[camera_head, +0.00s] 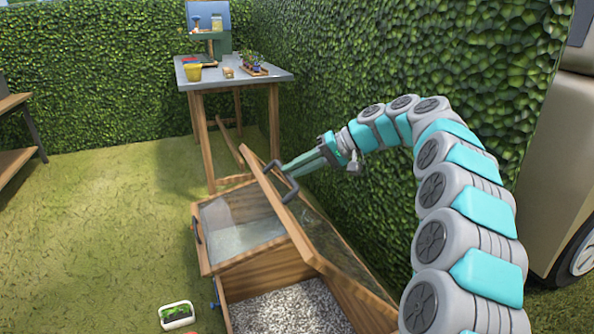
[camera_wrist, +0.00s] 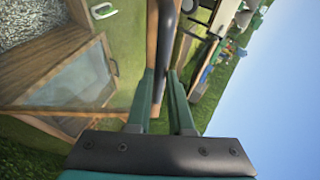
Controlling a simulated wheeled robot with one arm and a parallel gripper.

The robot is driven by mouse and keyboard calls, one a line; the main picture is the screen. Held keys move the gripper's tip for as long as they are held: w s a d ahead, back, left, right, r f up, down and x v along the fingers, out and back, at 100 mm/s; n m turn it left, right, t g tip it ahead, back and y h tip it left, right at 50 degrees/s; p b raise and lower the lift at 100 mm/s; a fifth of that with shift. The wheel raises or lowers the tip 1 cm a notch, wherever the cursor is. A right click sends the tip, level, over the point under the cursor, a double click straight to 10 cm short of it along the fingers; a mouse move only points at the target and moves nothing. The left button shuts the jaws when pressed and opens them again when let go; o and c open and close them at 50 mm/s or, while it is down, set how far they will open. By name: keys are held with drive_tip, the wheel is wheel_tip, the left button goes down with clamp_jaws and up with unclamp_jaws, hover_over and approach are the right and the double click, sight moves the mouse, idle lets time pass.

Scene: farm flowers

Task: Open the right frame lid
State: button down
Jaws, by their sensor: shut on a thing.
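The right frame lid (camera_head: 315,247) is a wooden-framed clear panel, tilted up and open over a wooden box with grey gravel (camera_head: 290,309) inside. Its dark handle (camera_head: 281,181) is at the raised end. My gripper (camera_head: 290,172) is shut on this handle. In the wrist view the two green fingers (camera_wrist: 161,88) close around the dark handle bar (camera_wrist: 166,40). The left frame lid (camera_head: 240,231) lies closed beside it, with clear glass and its own handle (camera_head: 197,230).
A table (camera_head: 236,78) with a yellow pot (camera_head: 193,72) and a plant tray (camera_head: 254,70) stands behind. A white tray of seedlings (camera_head: 177,315) lies on the grass at front left. A hedge (camera_head: 400,60) runs close along the right. Open grass lies to the left.

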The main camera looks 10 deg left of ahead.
drive_tip(key=shift+w+d+f, duration=0.1)
drive_tip(key=shift+d+f, duration=0.05)
drive_tip(key=shift+f, duration=0.15)
drive_tip(key=c, duration=1.1)
unclamp_jaws()
drive_tip(key=o, duration=0.3)
drive_tip(key=shift+r, duration=0.1)
drive_tip(key=v, duration=0.7)
drive_tip(key=shift+d+r, duration=0.15)
drive_tip(key=shift+d, duration=0.2)
drive_tip(key=shift+w, duration=0.1)
